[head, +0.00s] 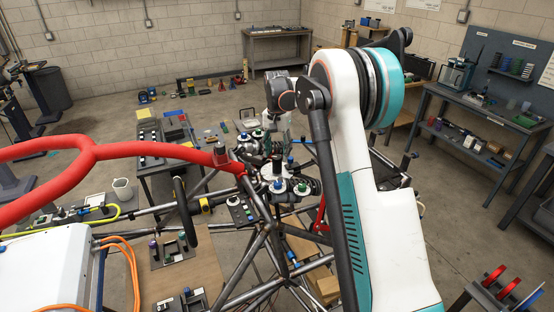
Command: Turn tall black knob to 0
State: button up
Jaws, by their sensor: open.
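A cluster of control knobs on pale round dials stands on the tube chassis near the middle of the head view. A tall black knob (277,164) appears to rise from one pale dial there. Its pointer and the dial marks are too small to read. My gripper (277,138) hangs from my arm above and behind these knobs, apparently pointing down. It is open. Its fingertips are small and partly lost among the dark parts, so I cannot tell whether they touch anything.
A thick red tube (120,155) crosses the left side. Grey chassis tubes (245,268) run below the knobs. A small switch panel (241,211) sits left of the dials. A dark workbench (485,145) stands at the right. My arm covers much of the right middle.

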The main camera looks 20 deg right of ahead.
aim_at(277, 157)
jog(key=shift+f, duration=2)
jog(key=shift+c, duration=0.4)
jog(key=c, duration=1)
